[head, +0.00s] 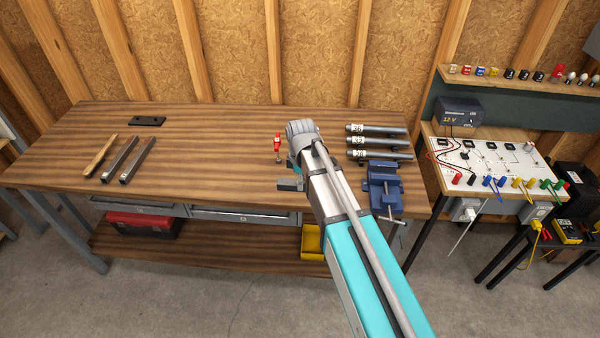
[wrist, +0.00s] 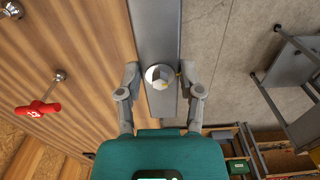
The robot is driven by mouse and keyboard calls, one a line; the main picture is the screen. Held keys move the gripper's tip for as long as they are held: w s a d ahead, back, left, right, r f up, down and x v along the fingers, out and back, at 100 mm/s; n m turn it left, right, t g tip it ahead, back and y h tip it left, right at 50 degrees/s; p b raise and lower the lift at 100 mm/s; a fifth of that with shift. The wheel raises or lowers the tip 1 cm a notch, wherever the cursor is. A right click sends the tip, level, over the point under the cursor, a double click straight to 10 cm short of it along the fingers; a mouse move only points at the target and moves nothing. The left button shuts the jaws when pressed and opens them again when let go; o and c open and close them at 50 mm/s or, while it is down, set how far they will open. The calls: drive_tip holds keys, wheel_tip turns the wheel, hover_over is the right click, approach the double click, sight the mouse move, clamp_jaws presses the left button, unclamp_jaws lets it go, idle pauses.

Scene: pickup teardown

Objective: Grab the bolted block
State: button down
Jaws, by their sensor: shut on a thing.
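The bolted block is a grey metal piece (wrist: 154,30) at the bench's front edge in the wrist view, with a round bolt head (wrist: 159,76) on its top. My gripper (wrist: 158,80) has a finger on each side of it, shut on the block around the bolt head. In the head view a grey part of the block (head: 290,184) shows at the front edge, left of my arm. My arm hides most of the gripper there.
A red-handled tool (head: 278,146) stands on the bench (head: 215,150) behind the block. Right of my arm are a blue vise (head: 384,190) and several labelled metal bars (head: 385,142). The bench's middle is clear.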

drive_tip(key=shift+s+d+r, duration=0.15)
drive_tip(key=shift+s+r, duration=0.1)
drive_tip(key=shift+s, duration=0.35)
idle(0.3)
